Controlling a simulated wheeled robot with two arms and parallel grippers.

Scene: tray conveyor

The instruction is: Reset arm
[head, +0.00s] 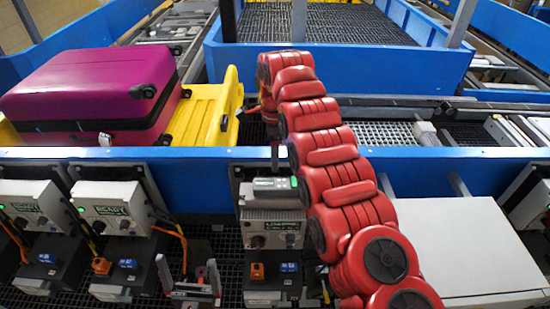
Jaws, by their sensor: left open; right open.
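My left gripper (188,266) shows low in the head view, its two fingers apart and pointing up, with nothing between them. It is in front of the control boxes, below the blue conveyor rail. My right arm, red and segmented, rises from the lower right and reaches over the blue rail (400,166). My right gripper (258,134) is small and partly hidden behind the arm, near the right end of the yellow tray (203,113). It looks open and I see nothing held in it. A magenta suitcase (88,84) lies on the yellow tray, apart from both grippers.
Control boxes with green displays stand along the near side of the rail, at the left (108,207) and middle (272,231). A white flat-topped box (465,245) is at the lower right. A blue-walled conveyor section (380,62) lies behind.

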